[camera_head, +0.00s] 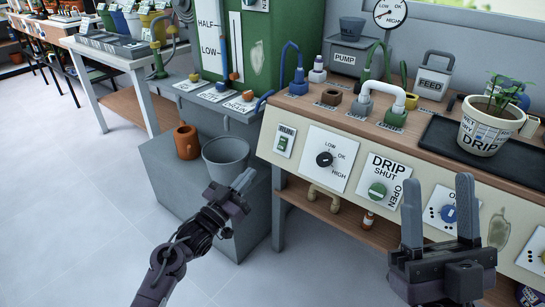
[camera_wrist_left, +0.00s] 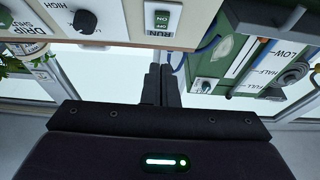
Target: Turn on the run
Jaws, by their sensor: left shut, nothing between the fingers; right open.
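The RUN switch (camera_head: 284,141) is a small green rocker on a white plate at the left end of the bench's cream front panel. In the left wrist view the RUN switch (camera_wrist_left: 162,19) appears upside down, straight beyond the fingers; which side is pressed is unclear. My left gripper (camera_head: 244,180) is shut and empty, in front of the grey bucket, lower left of the switch and apart from it. Its closed fingers (camera_wrist_left: 161,84) show in the wrist view. My right gripper (camera_head: 438,184) is open and empty in front of the panel's right part.
A grey bucket (camera_head: 226,160) and brown can (camera_head: 187,142) stand on a grey block (camera_head: 165,180). Floor at left is clear.

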